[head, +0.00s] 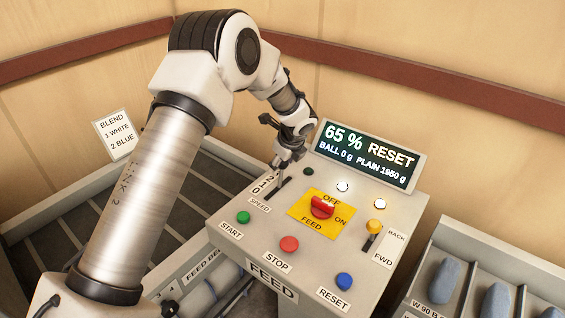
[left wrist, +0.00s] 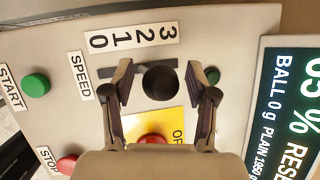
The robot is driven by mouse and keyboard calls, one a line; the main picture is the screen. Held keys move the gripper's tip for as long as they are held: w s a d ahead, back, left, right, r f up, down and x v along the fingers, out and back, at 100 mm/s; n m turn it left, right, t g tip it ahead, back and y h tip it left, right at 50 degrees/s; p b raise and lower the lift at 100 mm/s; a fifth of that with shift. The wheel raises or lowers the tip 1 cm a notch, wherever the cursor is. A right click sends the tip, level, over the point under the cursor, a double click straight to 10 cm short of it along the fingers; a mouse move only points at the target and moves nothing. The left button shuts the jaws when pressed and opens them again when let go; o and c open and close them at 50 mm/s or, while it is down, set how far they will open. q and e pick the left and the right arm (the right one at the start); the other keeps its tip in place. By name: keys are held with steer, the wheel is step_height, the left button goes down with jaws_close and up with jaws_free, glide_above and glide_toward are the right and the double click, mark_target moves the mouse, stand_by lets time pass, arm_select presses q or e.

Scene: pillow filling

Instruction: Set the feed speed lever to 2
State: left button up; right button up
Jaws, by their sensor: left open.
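The speed lever's round black knob (left wrist: 160,82) shows in the left wrist view, between my left gripper's fingers (left wrist: 158,85). Both fingers are open, with a gap on each side of the knob. The knob appears near the 2 and 3 end of the number strip (left wrist: 132,38); its height above the panel makes the exact mark unclear. In the head view my left gripper (head: 286,163) points down over the far end of the lever's slot (head: 273,191) and largely hides the lever. My right gripper is in neither view.
The sloped panel also carries a green START button (head: 243,217), a red STOP button (head: 289,244), a blue RESET button (head: 344,281) and a red rotary FEED switch (head: 322,207) on a yellow plate. A display (head: 368,156) reading 65 % RESET stands behind.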

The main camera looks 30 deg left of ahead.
arm_select(q)
steer(key=v, duration=1.2)
steer(key=shift+a, duration=0.1)
